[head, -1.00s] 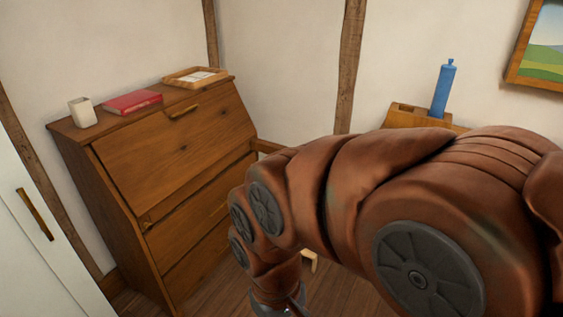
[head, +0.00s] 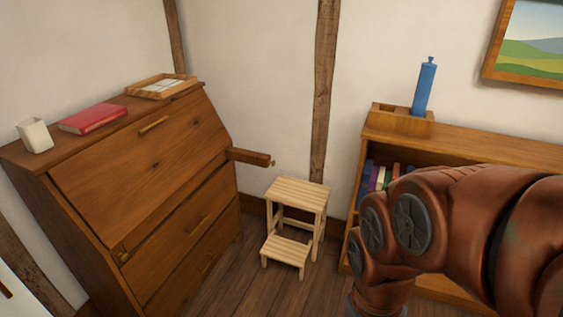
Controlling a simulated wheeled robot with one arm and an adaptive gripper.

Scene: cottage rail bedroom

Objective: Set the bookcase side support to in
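A wooden bar (head: 250,157) with a small knob at its end sticks out at the right side of the brown bureau (head: 140,185), in the middle of the head view. It appears to be a pull-out support, standing out. The bookcase (head: 485,145) stands at the right, partly hidden by my arm; no separate support shows on its visible part. My arm covers the lower right of the view, well to the right of the bar. My gripper is below the picture's edge, so its fingers do not show.
A light wooden step stool (head: 298,192) stands on the floor between bureau and bookcase. A white cup (head: 35,136), red book (head: 93,119) and tray (head: 160,87) lie on the bureau. A blue bottle (head: 424,88) stands in a wooden holder (head: 388,119) on the bookcase.

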